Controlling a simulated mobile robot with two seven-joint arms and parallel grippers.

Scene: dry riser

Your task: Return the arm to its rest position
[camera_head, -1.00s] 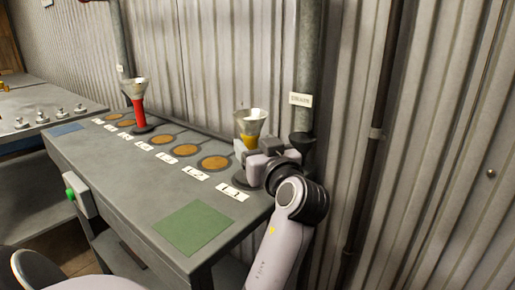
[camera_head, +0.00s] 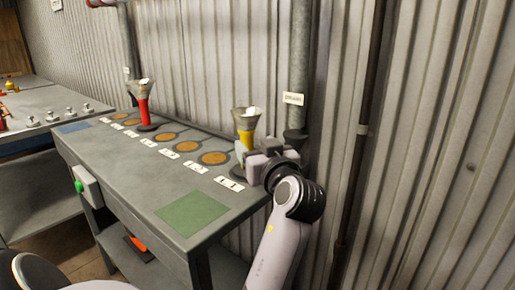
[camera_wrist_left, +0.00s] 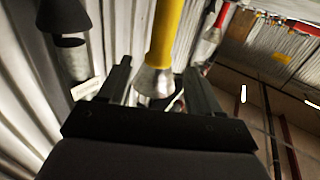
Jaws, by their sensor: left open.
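My left gripper (camera_head: 262,160) is at the far right end of the grey bench (camera_head: 130,180), close to the wall. It is open. A yellow piece with a flared metal cup on top (camera_head: 246,126) stands upright right by the jaws, which partly hide its lower part. In the left wrist view the yellow body (camera_wrist_left: 166,35) shows between the two apart fingers (camera_wrist_left: 157,75); whether they touch it I cannot tell. A similar red piece (camera_head: 144,108) stands further back on the bench. My right gripper is out of view.
Several brown discs (camera_head: 214,158) with white labels line the bench, beside a green square (camera_head: 192,214). A vertical grey pipe (camera_head: 301,60) and the corrugated wall (camera_head: 430,160) are close behind and right of my arm. A green button box (camera_head: 86,187) is on the bench's front.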

